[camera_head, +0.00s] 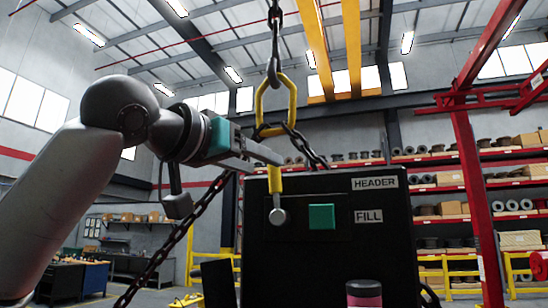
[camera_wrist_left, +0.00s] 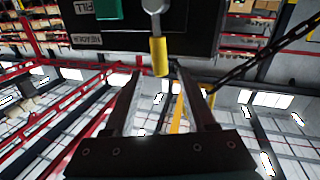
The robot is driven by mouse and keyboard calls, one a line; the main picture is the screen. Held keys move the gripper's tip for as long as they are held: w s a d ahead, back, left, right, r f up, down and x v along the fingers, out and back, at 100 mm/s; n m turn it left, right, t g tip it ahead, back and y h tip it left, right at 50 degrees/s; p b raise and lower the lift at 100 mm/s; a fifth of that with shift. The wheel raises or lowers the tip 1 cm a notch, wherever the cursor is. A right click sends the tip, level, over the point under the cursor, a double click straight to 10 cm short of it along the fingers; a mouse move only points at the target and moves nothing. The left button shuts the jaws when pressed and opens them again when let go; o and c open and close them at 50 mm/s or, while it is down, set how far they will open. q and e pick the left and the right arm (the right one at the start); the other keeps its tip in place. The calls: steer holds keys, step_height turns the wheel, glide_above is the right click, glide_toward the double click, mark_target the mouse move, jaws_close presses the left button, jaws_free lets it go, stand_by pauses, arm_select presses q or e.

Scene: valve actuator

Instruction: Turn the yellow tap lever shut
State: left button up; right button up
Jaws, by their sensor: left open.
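The yellow tap lever (camera_head: 275,182) points upward from a round grey pivot (camera_head: 278,216) on the front of a black panel box (camera_head: 375,250). The lever also shows in the left wrist view (camera_wrist_left: 159,58), its yellow end between the fingertips in that picture. My left gripper (camera_head: 277,158) comes in from the left at the lever's upper end. Its two fingers (camera_wrist_left: 158,72) are apart with a gap on each side of the lever; I see no clear contact. The fingers hide the lever's tip in the head view. My right gripper is not in view.
A green square (camera_head: 321,216) and the labels HEADER (camera_head: 375,183) and FILL (camera_head: 368,216) are on the panel. A yellow ring (camera_head: 291,98) hangs on a chain (camera_head: 274,45) above the box. A dark chain (camera_head: 172,240) slants down left. A pink, dark-topped cylinder (camera_head: 364,294) stands in front.

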mark_target(271, 167)
arm_select(q)
steer(key=p+x, duration=0.1)
steer(key=x, duration=0.3)
steer(key=shift+w+d+r, duration=0.1)
steer(key=shift+w+d, duration=0.05)
steer(key=shift+w, duration=0.05)
steer(key=shift+w+d+p, duration=0.25)
steer(key=shift+w+p, duration=0.15)
steer(key=shift+w, duration=0.05)
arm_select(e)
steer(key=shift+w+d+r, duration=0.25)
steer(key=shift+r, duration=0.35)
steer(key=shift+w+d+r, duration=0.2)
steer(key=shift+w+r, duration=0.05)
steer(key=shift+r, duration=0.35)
arm_select(q)
jaws_close()
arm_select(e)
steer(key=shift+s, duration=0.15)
